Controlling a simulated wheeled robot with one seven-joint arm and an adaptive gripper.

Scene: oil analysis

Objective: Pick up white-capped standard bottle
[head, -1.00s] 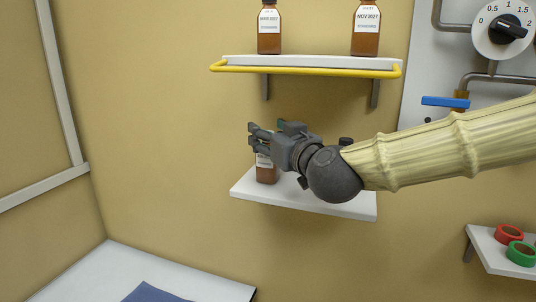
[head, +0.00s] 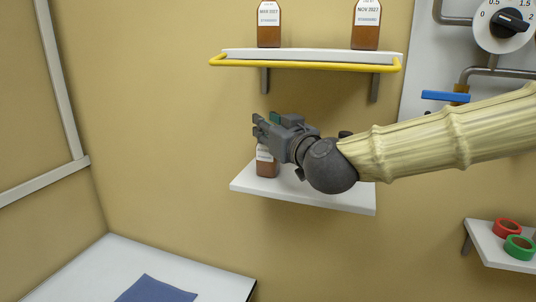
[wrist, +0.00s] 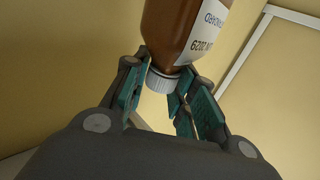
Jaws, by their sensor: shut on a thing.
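A brown bottle (head: 266,168) with a white label stands upright on the lower white shelf (head: 330,202). Its upper part is hidden by my gripper (head: 264,127) in the head view. The wrist view shows the bottle (wrist: 180,32) upside down in the picture, with its white cap (wrist: 163,80) between the fingers. The label partly reads "2029". My gripper (wrist: 166,92) is shut on the bottle at its cap and neck, reaching in from the right. Whether the base still touches the shelf is hard to tell.
Two brown bottles (head: 268,25) (head: 366,25) stand on the upper shelf, whose yellow rail (head: 300,68) runs above my gripper. A dark cap (head: 345,134) shows behind my arm. Red tape (head: 507,227) and green tape (head: 519,247) lie on a shelf at right.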

